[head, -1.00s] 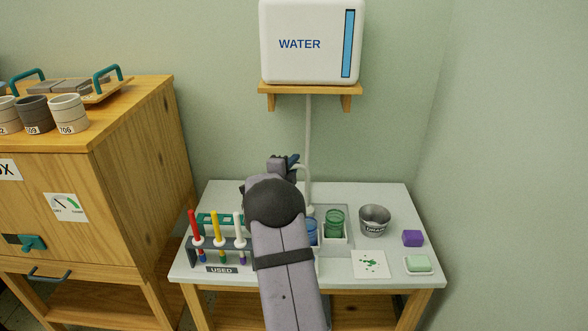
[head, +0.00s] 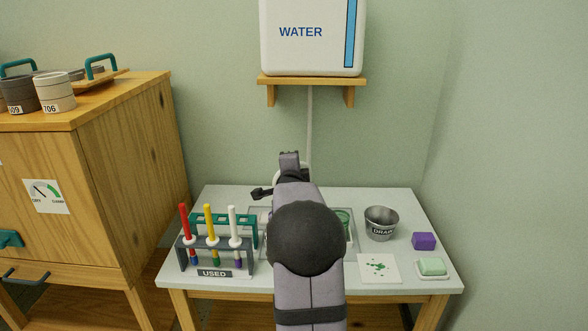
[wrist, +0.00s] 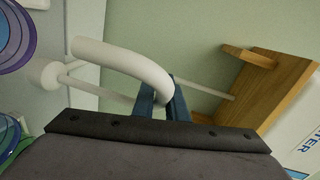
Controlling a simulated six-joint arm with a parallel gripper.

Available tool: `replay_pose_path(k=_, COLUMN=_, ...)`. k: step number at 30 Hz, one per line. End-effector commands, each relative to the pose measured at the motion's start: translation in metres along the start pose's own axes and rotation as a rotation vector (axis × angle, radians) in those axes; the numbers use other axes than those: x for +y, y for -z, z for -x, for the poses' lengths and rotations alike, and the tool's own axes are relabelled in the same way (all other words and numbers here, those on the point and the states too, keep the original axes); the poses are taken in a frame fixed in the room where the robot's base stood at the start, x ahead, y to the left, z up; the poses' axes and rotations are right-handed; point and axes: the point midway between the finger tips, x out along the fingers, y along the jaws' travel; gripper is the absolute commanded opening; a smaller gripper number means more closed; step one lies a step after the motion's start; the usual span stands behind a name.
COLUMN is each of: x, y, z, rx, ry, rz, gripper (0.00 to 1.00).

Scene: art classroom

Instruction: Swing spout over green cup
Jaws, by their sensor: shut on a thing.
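The white curved spout (wrist: 125,60) crosses the middle of the wrist view. My gripper (wrist: 160,92) is shut on it, with blue fingers on either side of the tube. In the head view my arm hides the fingers and most of the spout. The green cup (head: 347,222) shows only as a sliver at the right edge of my arm. A green rim (wrist: 10,138) shows at the left edge of the wrist view. Whether the spout's mouth is over a cup cannot be told.
A blue-purple round rim (wrist: 15,38) is at the wrist view's upper left. The water tank (head: 312,40) sits on a wall shelf (head: 312,82). The brush rack (head: 215,250) stands left of my arm; the drain bucket (head: 381,223), purple block (head: 424,241) and soap dish (head: 432,275) stand right.

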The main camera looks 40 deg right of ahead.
Motion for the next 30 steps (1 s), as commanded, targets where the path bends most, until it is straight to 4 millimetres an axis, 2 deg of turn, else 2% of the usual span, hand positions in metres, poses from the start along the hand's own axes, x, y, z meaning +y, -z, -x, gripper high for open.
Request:
replay_pose_path(k=6, x=-0.002, y=0.002, z=0.001, rx=0.003, ry=0.003, rz=0.003, gripper=0.0)
replay_pose_path(k=7, x=-0.002, y=0.002, z=0.001, rx=0.003, ry=0.002, rz=0.003, gripper=0.19)
replay_pose_path(k=9, x=-0.001, y=0.002, z=0.001, rx=0.003, ry=0.001, rz=0.002, gripper=0.3)
replay_pose_path(k=20, x=0.001, y=0.001, z=0.002, rx=0.002, ry=-0.002, rz=0.001, gripper=0.3)
replay_pose_path(k=26, x=0.0, y=0.001, z=0.017, rx=0.002, ry=-0.002, rz=0.001, gripper=0.3)
replay_pose_path(k=30, x=-0.001, y=0.001, z=0.034, rx=0.001, ry=-0.001, rz=0.002, gripper=0.3)
